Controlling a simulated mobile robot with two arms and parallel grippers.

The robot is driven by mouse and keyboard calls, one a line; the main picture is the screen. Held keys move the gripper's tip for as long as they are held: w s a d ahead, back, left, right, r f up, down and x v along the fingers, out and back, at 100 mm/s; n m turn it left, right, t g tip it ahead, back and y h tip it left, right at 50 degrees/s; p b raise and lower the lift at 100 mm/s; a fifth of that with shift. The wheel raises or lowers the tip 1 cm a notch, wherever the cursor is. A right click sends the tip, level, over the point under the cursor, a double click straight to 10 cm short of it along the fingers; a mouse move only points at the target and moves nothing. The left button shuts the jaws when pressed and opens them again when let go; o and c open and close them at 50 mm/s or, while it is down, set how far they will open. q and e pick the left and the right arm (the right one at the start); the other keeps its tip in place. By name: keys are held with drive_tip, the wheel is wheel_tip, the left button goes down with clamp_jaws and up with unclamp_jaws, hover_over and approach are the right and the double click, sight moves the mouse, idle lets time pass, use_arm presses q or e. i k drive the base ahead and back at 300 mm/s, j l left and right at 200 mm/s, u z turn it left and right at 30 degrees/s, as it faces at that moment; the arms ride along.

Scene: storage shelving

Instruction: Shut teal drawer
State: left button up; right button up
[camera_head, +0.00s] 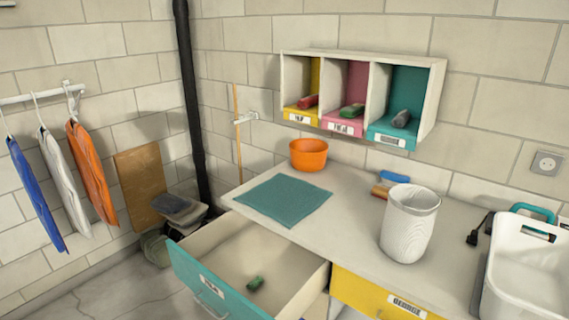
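The teal drawer (213,284) is pulled well out from the counter at the lower middle. Its teal front has a white label and a light handle (209,304). A small green item (255,283) lies on the drawer's bottom near the front. Neither of my grippers shows in the head view.
The counter (345,211) holds a teal cloth (284,199), an orange bowl (308,154), a brush (390,183), a white ribbed bin (409,222) and a white basket (527,275). A yellow drawer (370,295) sits right of the teal one. Floor at the lower left is open.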

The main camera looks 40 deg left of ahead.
sight(217, 261)
drive_tip(key=u, duration=1.8)
